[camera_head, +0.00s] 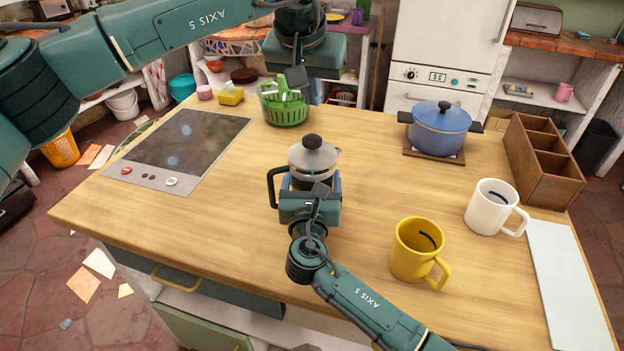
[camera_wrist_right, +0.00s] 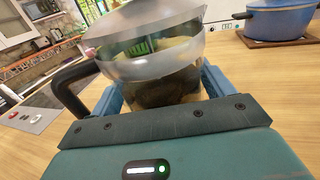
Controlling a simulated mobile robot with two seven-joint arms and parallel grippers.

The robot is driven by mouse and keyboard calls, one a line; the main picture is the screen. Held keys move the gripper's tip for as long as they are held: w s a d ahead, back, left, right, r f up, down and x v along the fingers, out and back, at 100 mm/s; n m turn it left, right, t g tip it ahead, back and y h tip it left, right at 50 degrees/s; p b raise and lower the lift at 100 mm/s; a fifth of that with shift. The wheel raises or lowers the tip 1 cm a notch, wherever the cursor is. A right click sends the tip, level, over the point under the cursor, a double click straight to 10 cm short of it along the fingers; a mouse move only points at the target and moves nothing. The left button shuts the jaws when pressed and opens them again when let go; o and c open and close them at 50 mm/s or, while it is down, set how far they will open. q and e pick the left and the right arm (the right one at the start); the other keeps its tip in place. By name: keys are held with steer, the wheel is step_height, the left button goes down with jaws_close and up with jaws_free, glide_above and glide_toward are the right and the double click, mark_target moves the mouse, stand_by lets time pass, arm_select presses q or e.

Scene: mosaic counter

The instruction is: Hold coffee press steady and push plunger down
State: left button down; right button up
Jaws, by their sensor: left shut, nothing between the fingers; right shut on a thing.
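The coffee press (camera_head: 314,160) stands upright on the wooden counter, with a silver lid, a dark round knob on top and a black handle on the left. My right gripper (camera_head: 312,188) is shut around its glass body from the near side. The right wrist view shows the press (camera_wrist_right: 160,65) between the blue fingers (camera_wrist_right: 165,95), with dark contents inside; the knob is out of frame there. Little or no rod shows between knob and lid. My left gripper (camera_head: 291,88) is shut and empty, pointing down at the far edge, by a green basket and well behind the press.
The green basket (camera_head: 284,113) overlaps the left fingers in view. A yellow mug (camera_head: 414,250) and white mug (camera_head: 490,207) stand right of the press. A blue pot (camera_head: 438,132), wooden box (camera_head: 543,165) and cooktop (camera_head: 185,145) are farther out.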

steer(key=o, duration=1.7)
steer(key=s, duration=1.2)
steer(key=shift+a, duration=0.35)
steer(key=shift+s, duration=0.1)
